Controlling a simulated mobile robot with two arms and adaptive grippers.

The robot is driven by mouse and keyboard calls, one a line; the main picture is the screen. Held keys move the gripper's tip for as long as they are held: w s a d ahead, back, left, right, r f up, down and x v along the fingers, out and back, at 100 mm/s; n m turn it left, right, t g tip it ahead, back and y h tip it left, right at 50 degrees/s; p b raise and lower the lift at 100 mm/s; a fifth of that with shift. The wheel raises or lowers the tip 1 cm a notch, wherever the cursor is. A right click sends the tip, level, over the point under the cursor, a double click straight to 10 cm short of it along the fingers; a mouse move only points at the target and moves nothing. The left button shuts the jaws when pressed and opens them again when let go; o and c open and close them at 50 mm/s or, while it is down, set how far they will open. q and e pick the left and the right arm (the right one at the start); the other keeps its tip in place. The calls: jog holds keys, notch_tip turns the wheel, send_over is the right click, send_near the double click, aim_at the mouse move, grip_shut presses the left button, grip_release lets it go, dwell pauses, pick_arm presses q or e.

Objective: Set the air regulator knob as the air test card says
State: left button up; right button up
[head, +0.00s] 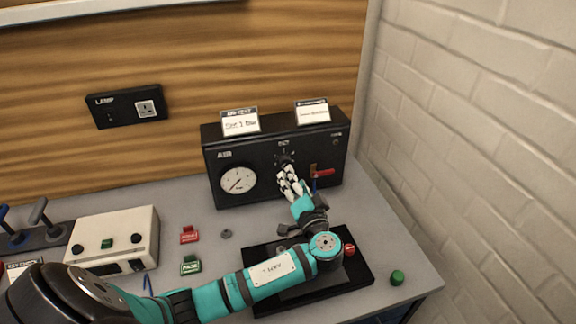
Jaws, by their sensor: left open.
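The black air panel (262,190) stands at the back of the bench, with a round white gauge (238,181) on its left. The regulator knob (284,160) is a dark dial at the panel's upper middle, partly hidden by my gripper. My left gripper (285,172) is open, its white fingers at the knob; I cannot tell whether they touch it. A white card (240,122) with handwriting stands on the panel's top left, and a second card (313,112) stands on its top right. Their writing is too small to read surely. My right gripper is not in view.
A red-handled valve (322,172) sits right of my gripper. A black tray (362,273) lies under my arm, with a red part on it. A green cap (397,277), red block (189,234), green block (190,265) and white box (115,230) are on the bench.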

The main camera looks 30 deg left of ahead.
aim_at(287, 163)
pick_arm(q)
jog(key=x, duration=0.6)
jog(key=shift+b, duration=0.35)
jog(key=shift+w+a, duration=0.35)
jog(key=shift+a, duration=0.1)
grip_shut()
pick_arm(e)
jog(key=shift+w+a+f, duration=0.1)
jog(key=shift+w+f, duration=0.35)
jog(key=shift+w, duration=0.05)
